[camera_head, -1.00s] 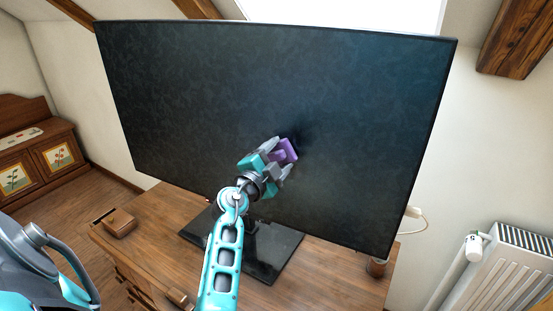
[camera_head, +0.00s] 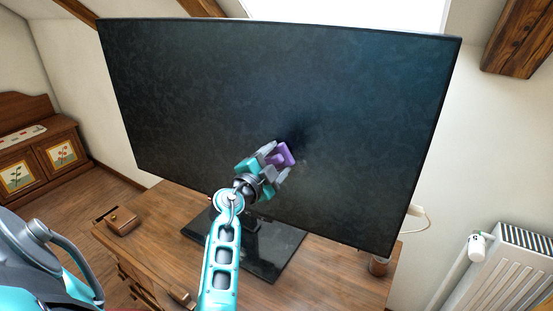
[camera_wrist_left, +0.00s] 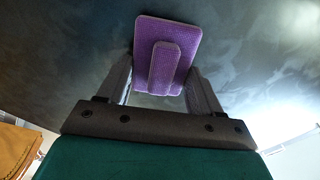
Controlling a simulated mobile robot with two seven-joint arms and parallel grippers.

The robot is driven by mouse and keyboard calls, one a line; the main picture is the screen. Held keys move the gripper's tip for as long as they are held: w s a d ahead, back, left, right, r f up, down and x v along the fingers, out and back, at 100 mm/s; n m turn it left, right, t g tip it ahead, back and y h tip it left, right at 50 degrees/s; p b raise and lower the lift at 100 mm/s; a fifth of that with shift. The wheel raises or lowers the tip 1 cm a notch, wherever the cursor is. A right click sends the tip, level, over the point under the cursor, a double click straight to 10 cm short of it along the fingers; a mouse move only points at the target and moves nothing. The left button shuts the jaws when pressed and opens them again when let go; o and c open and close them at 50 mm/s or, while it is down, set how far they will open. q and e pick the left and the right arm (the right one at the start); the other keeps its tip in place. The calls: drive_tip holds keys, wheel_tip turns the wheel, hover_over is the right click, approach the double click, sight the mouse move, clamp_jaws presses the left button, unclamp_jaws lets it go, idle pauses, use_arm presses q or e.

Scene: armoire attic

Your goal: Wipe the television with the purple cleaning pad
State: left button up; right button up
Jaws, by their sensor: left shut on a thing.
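The television (camera_head: 280,80) is a large dark screen with a mottled, dusty-looking surface, standing on a black base (camera_head: 270,256) on a wooden dresser. A darker patch shows on the screen just above and right of the pad. The purple cleaning pad (camera_head: 285,152) is at the lower middle of the screen. My left gripper (camera_head: 276,162) is shut on its handle; the pad also shows in the left wrist view (camera_wrist_left: 188,32), with its handle between the fingers (camera_wrist_left: 161,85). The pad is at or very near the screen; contact is hard to tell. My right gripper is not in view.
The wooden dresser (camera_head: 165,217) carries a small wooden box (camera_head: 122,222) at left and a small brown jar (camera_head: 379,265) at right. A white radiator (camera_head: 522,265) stands at right. A painted wooden cabinet (camera_head: 40,155) is at far left. A ceiling beam (camera_head: 515,50) slopes at upper right.

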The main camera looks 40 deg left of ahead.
use_arm(q)
drive_tip(key=shift+w+d+f+n+h, duration=0.3)
drive_tip(key=shift+d+f+n+h, duration=0.1)
drive_tip(key=shift+d+f+n, duration=0.1)
drive_tip(key=shift+s+a, duration=0.2)
drive_tip(key=shift+a, duration=0.95)
drive_tip(key=shift+s+a, duration=0.2)
drive_tip(key=shift+a, duration=0.9)
